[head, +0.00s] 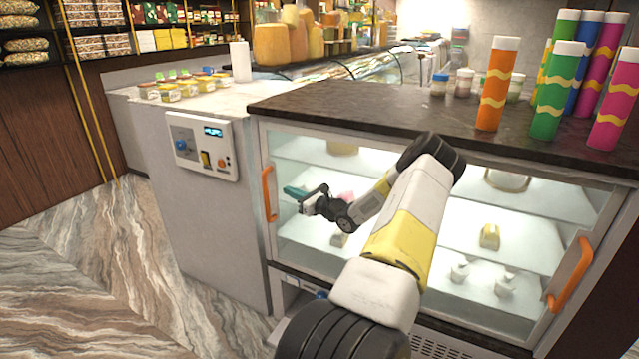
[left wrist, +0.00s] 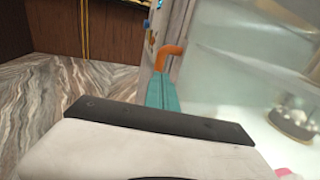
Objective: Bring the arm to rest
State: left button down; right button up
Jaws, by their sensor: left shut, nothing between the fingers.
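My left arm comes up from the bottom of the head view and bends back toward the glass front of the display fridge (head: 474,263). My left gripper (head: 287,190), with teal fingers, points left in front of the glass, a little right of the orange left door handle (head: 268,194). Its fingers are shut and hold nothing. In the left wrist view the teal fingers (left wrist: 161,90) show together, with the orange handle (left wrist: 171,52) just beyond them. I cannot tell whether they touch it. My right gripper is in neither view.
Colourful tubes (head: 558,90) and small jars (head: 464,82) stand on the dark countertop (head: 370,106). A second orange handle (head: 571,275) juts out at the right. A control panel (head: 203,146) is on the grey cabinet at left. The marble floor (head: 110,270) at left is clear.

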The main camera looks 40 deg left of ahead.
pick_arm(q)
jog(key=shift+w+d, duration=0.1)
jog(key=shift+d, duration=2.1)
jog(key=s+d+r+n+t+h, duration=0.2)
jog(key=s+d+r+n+h, duration=0.3)
jog(key=d, duration=1.2)
jog(key=s+d+r+n+t+h, duration=0.2)
jog(key=s+d+r+n+h, duration=0.4)
jog(key=d+r, duration=0.5)
jog(key=s+d+r+n+t+h, duration=0.2)
jog(key=s+d+r+n+h, duration=0.4)
jog(key=d, duration=1.6)
notch_tip(320, 180, up, 3)
jog(key=s+h, duration=0.1)
jog(key=h, duration=0.2)
jog(key=shift+s+d+t, duration=0.3)
jog(key=shift+d+t, duration=0.05)
jog(key=shift+t, duration=0.05)
